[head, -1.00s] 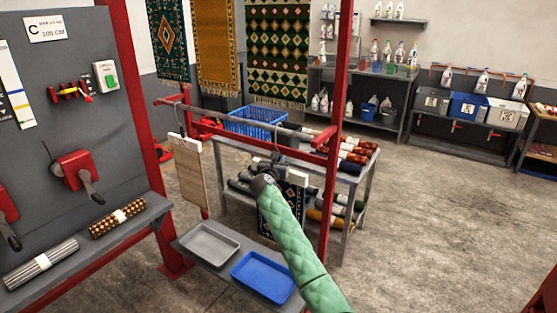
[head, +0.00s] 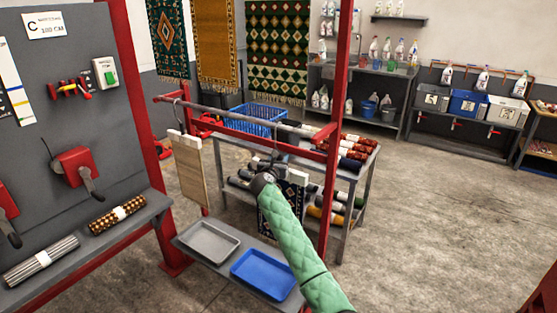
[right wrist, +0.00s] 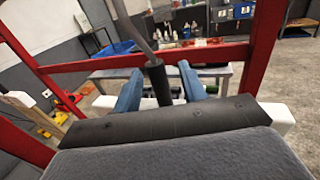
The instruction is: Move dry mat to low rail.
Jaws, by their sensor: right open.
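A plain beige mat (head: 190,172) hangs from a hanger at the left of the grey rail (head: 232,122) in the red frame. A dark patterned mat (head: 268,222) hangs further right, partly hidden by my right arm. My right gripper (head: 264,165) is at the top of this patterned mat. In the right wrist view, the open blue fingers (right wrist: 158,88) stand either side of the hanger's black grip (right wrist: 160,84), with a gap visible on the right side. The frames do not show which mat is dry. My left gripper is not in view.
A grey tray (head: 208,227) and a blue tray (head: 262,262) sit on a low shelf below the rail. A red post (head: 338,120) stands right of my arm. Behind is a table with rolled mats (head: 355,150) and a blue basket (head: 258,113). Open floor lies at right.

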